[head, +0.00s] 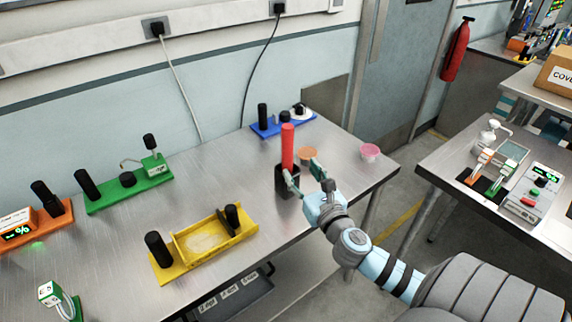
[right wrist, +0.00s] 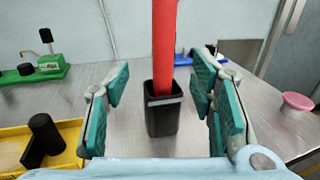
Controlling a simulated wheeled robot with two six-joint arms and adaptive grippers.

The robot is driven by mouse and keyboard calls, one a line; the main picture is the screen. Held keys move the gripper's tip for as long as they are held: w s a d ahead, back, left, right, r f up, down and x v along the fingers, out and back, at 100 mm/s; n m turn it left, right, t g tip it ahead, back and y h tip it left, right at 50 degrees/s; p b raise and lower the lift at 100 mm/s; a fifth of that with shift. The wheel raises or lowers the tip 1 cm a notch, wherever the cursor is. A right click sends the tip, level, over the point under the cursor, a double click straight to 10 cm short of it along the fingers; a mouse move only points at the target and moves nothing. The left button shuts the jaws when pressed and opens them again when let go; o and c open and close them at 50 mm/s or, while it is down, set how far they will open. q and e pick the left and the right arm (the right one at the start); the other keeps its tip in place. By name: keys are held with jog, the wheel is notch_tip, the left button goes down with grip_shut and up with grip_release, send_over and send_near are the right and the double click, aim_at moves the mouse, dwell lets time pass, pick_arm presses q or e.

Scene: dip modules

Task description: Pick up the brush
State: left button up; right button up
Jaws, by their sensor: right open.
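The brush (head: 288,146) shows as a long red handle standing upright in a small black holder (head: 283,182) on the steel table. Its lower end is hidden inside the holder. My right gripper (head: 301,169) is open at the holder, coming from the right. In the right wrist view the red handle (right wrist: 164,45) and the black holder (right wrist: 163,115) stand between the two spread green-padded fingers, a little beyond them, with gaps on both sides. I cannot tell that either finger touches them. My left gripper is not in view.
A yellow module (head: 205,242) lies left of the holder, and a green module (head: 130,192) farther left. A blue module (head: 268,131) is behind. Table is clear in front of the holder.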

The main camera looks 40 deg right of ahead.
aim_at(290, 148)
jog(key=x, duration=1.1)
jog(key=shift+s+d+r+p, duration=0.1)
jog(key=shift+d+r+p, duration=0.2)
jog(key=shift+p, duration=0.1)
jog(key=shift+w+f, duration=0.1)
jog(key=shift+w, duration=0.15)
jog(key=shift+s, duration=0.15)
jog(key=c, duration=0.7)
grip_shut()
jog(key=shift+r, duration=0.2)
